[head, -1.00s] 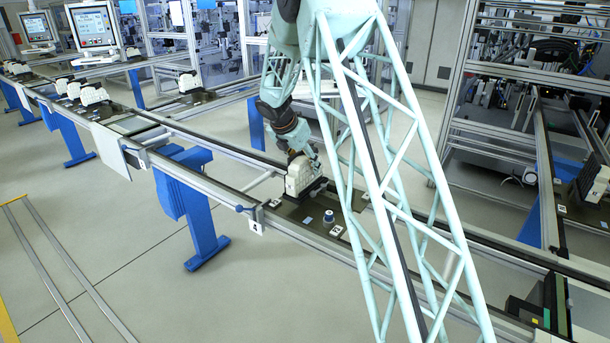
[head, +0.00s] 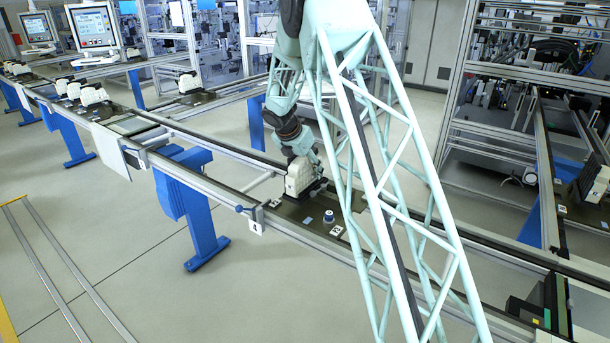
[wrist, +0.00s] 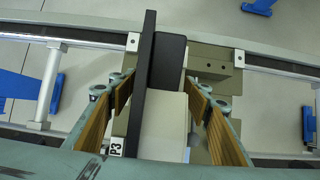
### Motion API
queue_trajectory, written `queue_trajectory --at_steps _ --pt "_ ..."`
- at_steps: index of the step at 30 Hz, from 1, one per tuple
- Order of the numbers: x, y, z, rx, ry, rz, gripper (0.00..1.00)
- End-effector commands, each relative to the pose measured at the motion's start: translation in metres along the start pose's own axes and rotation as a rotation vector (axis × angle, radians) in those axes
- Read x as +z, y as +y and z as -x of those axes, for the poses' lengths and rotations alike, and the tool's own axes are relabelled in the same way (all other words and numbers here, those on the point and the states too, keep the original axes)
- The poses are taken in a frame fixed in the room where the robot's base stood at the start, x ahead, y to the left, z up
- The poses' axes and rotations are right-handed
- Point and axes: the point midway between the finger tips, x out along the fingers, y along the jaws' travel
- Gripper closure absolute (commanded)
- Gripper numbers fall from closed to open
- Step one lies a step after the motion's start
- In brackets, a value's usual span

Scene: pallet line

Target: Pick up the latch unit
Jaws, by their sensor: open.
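The latch unit appears to be the cream-white block (head: 299,178) standing upright on a dark pallet (head: 329,203) on the near conveyor; in the wrist view it shows as a pale block (wrist: 163,125) with a dark part beyond it. Gaps show on both sides. In the head view my gripper (head: 306,160) is just above and behind the block, its fingers partly hidden.
A small blue-and-white cylinder (head: 328,217) sits on the pallet beside the block. The conveyor's metal rails (head: 225,199) run along both sides. Several similar pale units stand farther up the line at left, near two screens (head: 93,26).

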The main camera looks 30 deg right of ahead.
Motion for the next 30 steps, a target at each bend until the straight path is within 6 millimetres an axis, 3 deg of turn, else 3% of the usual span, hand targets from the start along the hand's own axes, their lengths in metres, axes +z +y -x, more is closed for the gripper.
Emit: queue_trajectory --at_steps 7,26,30 --pt "-0.001 0.000 -0.020 0.000 0.001 -0.001 0.55" --pt "0.000 0.000 -0.021 0.000 0.001 0.000 0.55" --pt "0.000 0.000 -0.021 0.000 0.001 0.000 0.68"
